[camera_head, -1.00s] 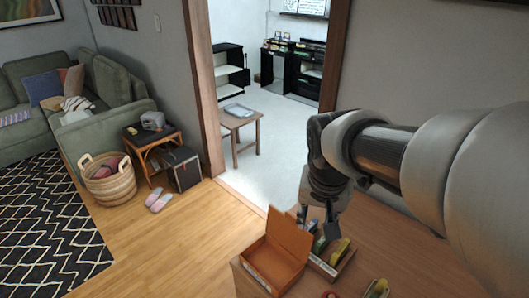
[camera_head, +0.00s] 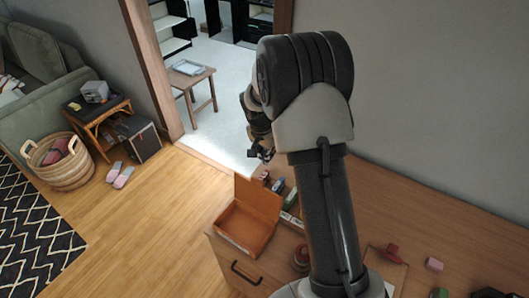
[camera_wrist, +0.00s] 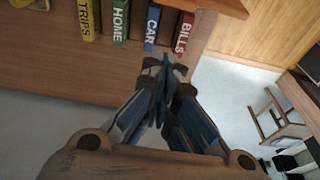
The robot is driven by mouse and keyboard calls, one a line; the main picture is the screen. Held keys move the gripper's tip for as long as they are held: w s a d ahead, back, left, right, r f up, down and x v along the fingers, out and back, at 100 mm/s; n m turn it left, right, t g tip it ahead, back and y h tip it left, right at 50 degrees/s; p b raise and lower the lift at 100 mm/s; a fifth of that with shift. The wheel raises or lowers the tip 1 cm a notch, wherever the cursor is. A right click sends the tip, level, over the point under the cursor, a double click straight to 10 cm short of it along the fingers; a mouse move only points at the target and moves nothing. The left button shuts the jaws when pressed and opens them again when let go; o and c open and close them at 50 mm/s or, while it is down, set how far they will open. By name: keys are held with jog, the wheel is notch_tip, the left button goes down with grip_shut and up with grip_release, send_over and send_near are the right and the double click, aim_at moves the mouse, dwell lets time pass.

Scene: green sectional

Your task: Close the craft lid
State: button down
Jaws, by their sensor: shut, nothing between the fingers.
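The craft box (camera_head: 236,240) is an orange, shallow open box at the left corner of the wooden counter. Its orange lid (camera_head: 258,197) stands raised, hinged along the box's far side. My gripper (camera_head: 262,155) is behind and above the lid in the head view, apart from it. In the wrist view my gripper (camera_wrist: 167,68) shows its dark fingers closed together with nothing between them. Part of an orange-brown panel shows at the top edge of the wrist view; I cannot tell surely whether it is the lid.
Labelled folders or boxes, including CAR (camera_wrist: 153,29) and BILLS (camera_wrist: 184,32), stand in a row beside the craft box. A red item (camera_head: 391,249) and a pink block (camera_head: 434,264) lie on the counter (camera_head: 440,215). A doorway and a small table (camera_head: 190,78) are beyond.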

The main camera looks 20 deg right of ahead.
jog(key=shift+s+a+f+b, duration=0.15)
jog(key=shift+s+a+f, duration=0.2)
jog(key=shift+f, duration=0.5)
jog(key=shift+s+a+f+b, duration=0.15)
jog(key=shift+a+f, duration=0.3)
jog(key=shift+f, duration=0.45)
jog(key=shift+s+a+f+b, duration=0.2)
jog(key=shift+a+f, duration=0.2)
jog(key=shift+f, duration=0.45)
jog(key=shift+a+b, duration=0.1)
jog(key=shift+b, duration=0.2)
